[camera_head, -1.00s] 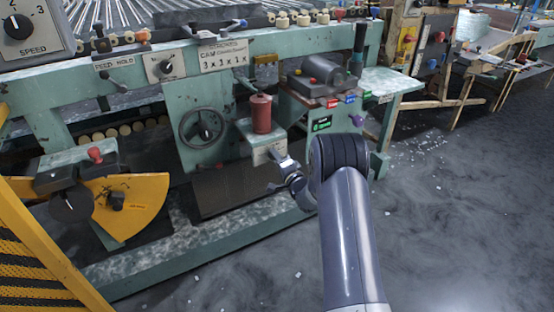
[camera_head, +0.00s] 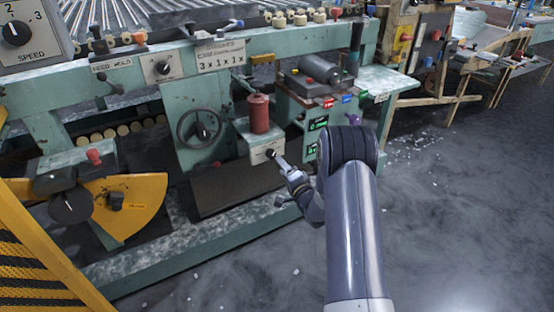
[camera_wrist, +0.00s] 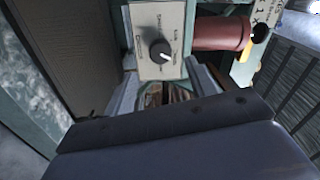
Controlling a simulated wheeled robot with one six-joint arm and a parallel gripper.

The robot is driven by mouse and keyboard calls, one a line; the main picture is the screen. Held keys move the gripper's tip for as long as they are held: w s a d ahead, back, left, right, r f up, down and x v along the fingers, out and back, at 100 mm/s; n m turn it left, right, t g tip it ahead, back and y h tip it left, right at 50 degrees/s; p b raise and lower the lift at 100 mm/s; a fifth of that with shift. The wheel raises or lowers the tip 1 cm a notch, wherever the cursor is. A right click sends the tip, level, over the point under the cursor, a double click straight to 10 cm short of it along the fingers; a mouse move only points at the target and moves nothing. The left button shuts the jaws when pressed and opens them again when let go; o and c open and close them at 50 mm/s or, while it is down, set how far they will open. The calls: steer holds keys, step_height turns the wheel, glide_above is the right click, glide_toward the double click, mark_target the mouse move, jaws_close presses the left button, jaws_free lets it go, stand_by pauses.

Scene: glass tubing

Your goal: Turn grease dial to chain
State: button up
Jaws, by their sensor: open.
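The grease dial (camera_head: 270,153) is a small black knob on a pale labelled plate, on the box below a red cylinder. In the wrist view the dial (camera_wrist: 160,52) has a white pointer line and lettering around it that is too small to read. My gripper (camera_head: 280,161) is just in front of the plate, at its lower right in the head view. In the wrist view my gripper (camera_wrist: 163,86) is open, with one finger on either side below the dial, and nothing between them. I cannot tell whether a finger touches the plate.
The red cylinder (camera_head: 259,113) stands on the box right above the dial. A handwheel (camera_head: 200,128) is to the left. A block with coloured buttons and a lever (camera_head: 320,75) is to the upper right. Open floor (camera_head: 440,220) lies to the right.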

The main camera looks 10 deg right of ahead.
mark_target(273, 156)
steer(key=shift+p+v, duration=0.3)
steer(key=shift+v, duration=2)
steer(key=shift+w, duration=0.1)
steer(key=b+x, duration=0.2)
steer(key=x, duration=0.8)
steer(key=shift+w+a+b, duration=0.1)
steer(key=shift+w+b, duration=0.25)
steer(key=shift+s, duration=0.2)
